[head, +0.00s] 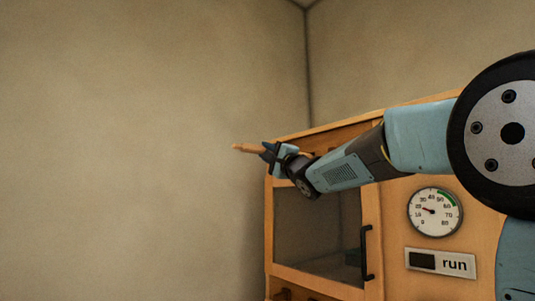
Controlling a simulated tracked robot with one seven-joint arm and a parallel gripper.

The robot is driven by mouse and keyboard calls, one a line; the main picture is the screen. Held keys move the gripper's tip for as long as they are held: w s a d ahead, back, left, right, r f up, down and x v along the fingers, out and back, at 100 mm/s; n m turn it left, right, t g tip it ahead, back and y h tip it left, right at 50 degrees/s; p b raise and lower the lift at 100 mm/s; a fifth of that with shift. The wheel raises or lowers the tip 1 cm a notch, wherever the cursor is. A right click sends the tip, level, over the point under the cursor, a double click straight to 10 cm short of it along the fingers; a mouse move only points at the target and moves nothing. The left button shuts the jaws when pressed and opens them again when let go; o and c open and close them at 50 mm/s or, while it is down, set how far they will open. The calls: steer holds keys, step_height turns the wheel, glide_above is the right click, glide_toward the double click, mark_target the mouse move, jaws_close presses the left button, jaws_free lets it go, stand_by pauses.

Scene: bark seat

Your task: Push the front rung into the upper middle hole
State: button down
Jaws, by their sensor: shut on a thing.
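The rung sticks out of the jaws to the left, roughly level. Its other end is hidden by the jaws. No seat, frame or hole can be made out in this view.
Behind my arm stands a wooden cabinet with a dark glass door (315,230) and a black handle (366,253). A round dial (435,212) and a "run" plate (440,263) are on its right part. Bare wall fills the left.

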steer(key=shift+w+d, duration=0.75)
steer(key=shift+d, duration=0.35)
steer(key=shift+w+d, duration=0.75)
steer(key=shift+d, duration=0.35)
stand_by(1.2)
steer(key=c, duration=0.8)
jaws_free()
steer(key=v, duration=1.4)
steer(key=shift+f, duration=0.1)
